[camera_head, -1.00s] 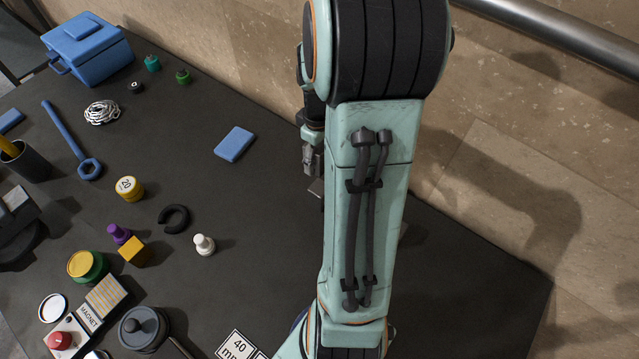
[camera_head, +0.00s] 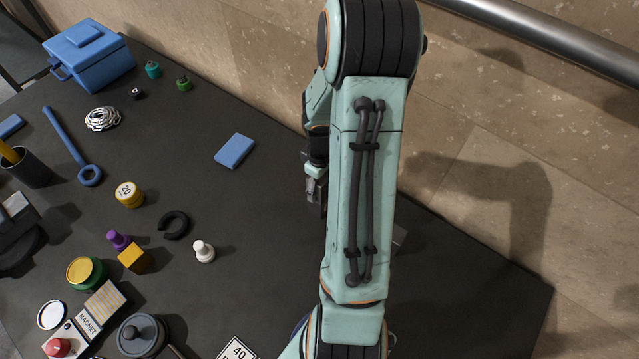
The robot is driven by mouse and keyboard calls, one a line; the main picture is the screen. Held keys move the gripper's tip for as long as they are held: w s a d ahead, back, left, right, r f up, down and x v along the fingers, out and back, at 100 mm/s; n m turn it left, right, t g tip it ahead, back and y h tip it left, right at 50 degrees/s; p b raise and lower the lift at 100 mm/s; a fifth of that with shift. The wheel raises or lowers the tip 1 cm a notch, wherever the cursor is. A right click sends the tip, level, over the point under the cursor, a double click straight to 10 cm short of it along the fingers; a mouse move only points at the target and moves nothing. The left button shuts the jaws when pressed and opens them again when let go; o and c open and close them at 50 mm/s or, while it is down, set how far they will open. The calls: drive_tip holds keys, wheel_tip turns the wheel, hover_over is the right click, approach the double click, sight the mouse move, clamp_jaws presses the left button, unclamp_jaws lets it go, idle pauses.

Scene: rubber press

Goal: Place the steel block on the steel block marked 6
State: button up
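My gripper (camera_head: 314,192) points down at the left edge of my arm, over the dark table. It is small and partly covered by the arm, so I cannot tell whether its fingers are open or hold something. A small grey flat-looking patch (camera_head: 399,237) shows just right of my arm; most of it is hidden, and I cannot tell whether it is a steel block. No block with a readable 6 shows. My arm covers the middle right of the table.
A blue flat block (camera_head: 234,150) lies left of my gripper. A white peg (camera_head: 203,250), black open ring (camera_head: 174,225), yellow cube (camera_head: 134,257) and yellow weight marked 20 (camera_head: 129,194) stand farther left. A card marked 40 (camera_head: 238,350) lies at the front. The dark table (camera_head: 260,240) between is clear.

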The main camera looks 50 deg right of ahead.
drive_tip(key=o, duration=0.4)
drive_tip(key=shift+r, duration=0.1)
wheel_tip(320, 180, up, 12)
drive_tip(key=shift+r, duration=0.1)
drive_tip(key=a+r, duration=0.3)
drive_tip(key=a, duration=0.6)
drive_tip(key=shift+n+y, duration=0.4)
drive_tip(key=shift+n, duration=0.2)
drive_tip(key=s+a, duration=0.2)
drive_tip(key=a, duration=0.3)
drive_tip(key=s+a+r, duration=0.1)
drive_tip(key=s+a, duration=0.2)
drive_tip(key=a, duration=0.2)
drive_tip(key=s+a, duration=0.3)
drive_tip(key=a, duration=0.2)
drive_tip(key=shift+s+a+r, duration=0.2)
drive_tip(key=shift+a+r, duration=0.15)
